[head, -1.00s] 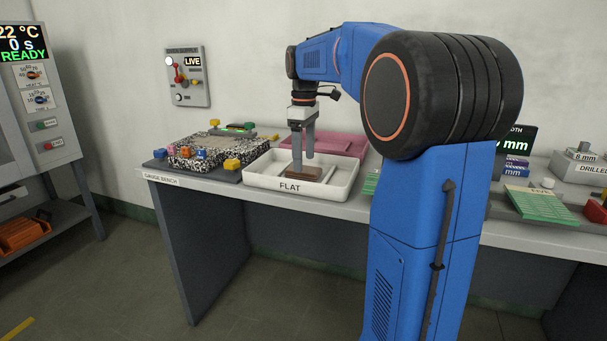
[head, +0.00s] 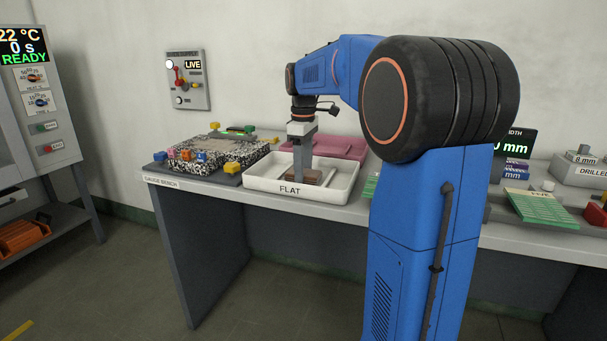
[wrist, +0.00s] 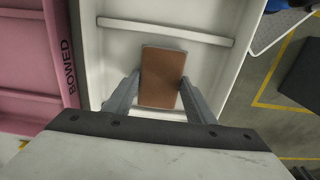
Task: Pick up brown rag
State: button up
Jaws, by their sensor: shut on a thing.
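The brown thing (head: 327,177) looks like a flat, rectangular brown piece rather than a loose cloth. It is at the white tray marked FLAT (head: 280,188). In the wrist view the brown piece (wrist: 162,70) lies lengthwise between my two fingers, near a raised rib of the white tray (wrist: 110,60). My gripper (head: 302,177) points down into the tray and is shut on the brown piece, one finger at each long side. The head view does not clearly show whether the piece touches the tray floor.
A pink tray marked BOWED (wrist: 25,55) sits beside the white one. A speckled block (head: 200,150) with coloured clamps stands to the left on the gauge bench (head: 160,180). Green slats (head: 540,205) and labelled blocks lie at the right.

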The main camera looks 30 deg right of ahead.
notch_tip(320, 180, up, 10)
dwell(0.5)
jog(key=o, duration=0.5)
jog(key=c, duration=0.4)
